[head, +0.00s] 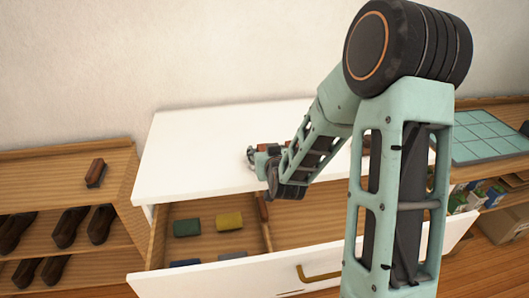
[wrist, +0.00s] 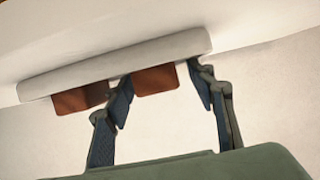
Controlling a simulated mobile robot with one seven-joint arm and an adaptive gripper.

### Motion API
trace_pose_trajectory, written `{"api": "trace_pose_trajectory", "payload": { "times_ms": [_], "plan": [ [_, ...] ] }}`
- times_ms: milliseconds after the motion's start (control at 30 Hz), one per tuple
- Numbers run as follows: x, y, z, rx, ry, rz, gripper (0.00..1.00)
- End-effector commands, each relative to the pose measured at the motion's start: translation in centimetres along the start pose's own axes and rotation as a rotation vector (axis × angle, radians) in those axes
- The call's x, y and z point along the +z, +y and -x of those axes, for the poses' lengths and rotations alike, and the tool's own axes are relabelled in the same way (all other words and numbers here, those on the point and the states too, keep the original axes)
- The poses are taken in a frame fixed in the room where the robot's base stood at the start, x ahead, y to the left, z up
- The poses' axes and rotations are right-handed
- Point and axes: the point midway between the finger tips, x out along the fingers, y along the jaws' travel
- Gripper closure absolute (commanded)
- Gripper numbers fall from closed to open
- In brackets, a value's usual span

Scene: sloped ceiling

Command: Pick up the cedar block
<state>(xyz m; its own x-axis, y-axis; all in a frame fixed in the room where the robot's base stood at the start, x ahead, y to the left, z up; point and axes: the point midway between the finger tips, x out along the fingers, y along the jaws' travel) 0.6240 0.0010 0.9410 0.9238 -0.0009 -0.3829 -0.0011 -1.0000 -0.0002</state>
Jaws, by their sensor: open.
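In the wrist view, two plain reddish-brown blocks adjoin a pale slab. One brown block (wrist: 155,80) shows between the fingers of my gripper (wrist: 165,92); the other brown block (wrist: 75,99) is left of the left finger, partly behind it. I cannot tell which is the cedar block. The fingers are apart, and contact is not clear. In the head view, my gripper (head: 251,158) is above the white cabinet top, with a small brown shape (head: 273,147) just beyond it, partly hidden by my arm.
The pale slab (wrist: 120,65) crosses the wrist view. A left shelf (head: 60,158) holds a brush (head: 95,172) and shoes. The cabinet top's left (head: 190,150) is clear.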

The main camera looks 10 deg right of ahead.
Motion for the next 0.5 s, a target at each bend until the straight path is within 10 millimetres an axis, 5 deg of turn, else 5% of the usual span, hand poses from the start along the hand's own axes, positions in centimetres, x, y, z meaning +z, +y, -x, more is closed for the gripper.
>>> {"api": "trace_pose_trajectory", "payload": {
  "times_ms": [67, 400, 500],
  "plan": [
    [0.0, 0.0, 0.0, 0.0, 0.0, 0.0, 0.5],
    [-0.02, 0.01, 0.0, 0.0, 0.0, 0.0, 0.88],
    [-0.05, 0.01, -0.01, 0.0, 0.001, 0.0, 0.91]
  ]
}}
